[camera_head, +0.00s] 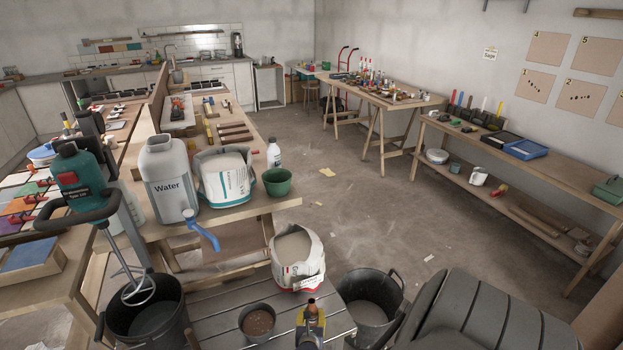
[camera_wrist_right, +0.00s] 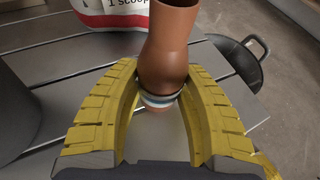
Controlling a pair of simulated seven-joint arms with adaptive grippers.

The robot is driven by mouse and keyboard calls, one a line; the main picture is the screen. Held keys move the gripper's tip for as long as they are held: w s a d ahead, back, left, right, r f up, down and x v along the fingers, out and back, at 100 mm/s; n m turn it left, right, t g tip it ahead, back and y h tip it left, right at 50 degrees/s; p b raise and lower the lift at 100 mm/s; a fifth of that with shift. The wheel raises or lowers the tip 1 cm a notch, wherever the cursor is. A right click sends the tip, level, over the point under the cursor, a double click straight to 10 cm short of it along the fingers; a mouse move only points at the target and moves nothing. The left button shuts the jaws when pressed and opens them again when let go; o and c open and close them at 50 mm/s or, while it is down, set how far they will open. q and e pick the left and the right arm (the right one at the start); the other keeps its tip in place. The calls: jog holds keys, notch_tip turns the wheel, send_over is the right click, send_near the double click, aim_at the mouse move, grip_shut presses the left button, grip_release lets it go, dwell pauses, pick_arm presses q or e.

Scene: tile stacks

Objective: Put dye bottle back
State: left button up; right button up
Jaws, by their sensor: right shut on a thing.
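My right gripper (camera_head: 310,327) is low at the front of the head view, above the grey slatted table (camera_head: 215,310). Its yellow fingers also show in the right wrist view (camera_wrist_right: 155,100). They are shut around the narrow banded part of a brown bottle (camera_wrist_right: 172,45), which I take to be the dye bottle. Its wide brown part extends beyond the fingers, away from the wrist camera. In the head view only a small brown tip of the bottle (camera_head: 311,302) shows. My left gripper is not in view.
An open white bag (camera_head: 297,275) stands just beyond the right gripper. A small pot of brown material (camera_head: 257,335) is left of it, a black bucket (camera_head: 388,280) right. A workbench (camera_head: 285,203) holds a Water container (camera_head: 165,165) and a green pot (camera_head: 277,188).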

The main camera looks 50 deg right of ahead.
jog(key=o, duration=1.2)
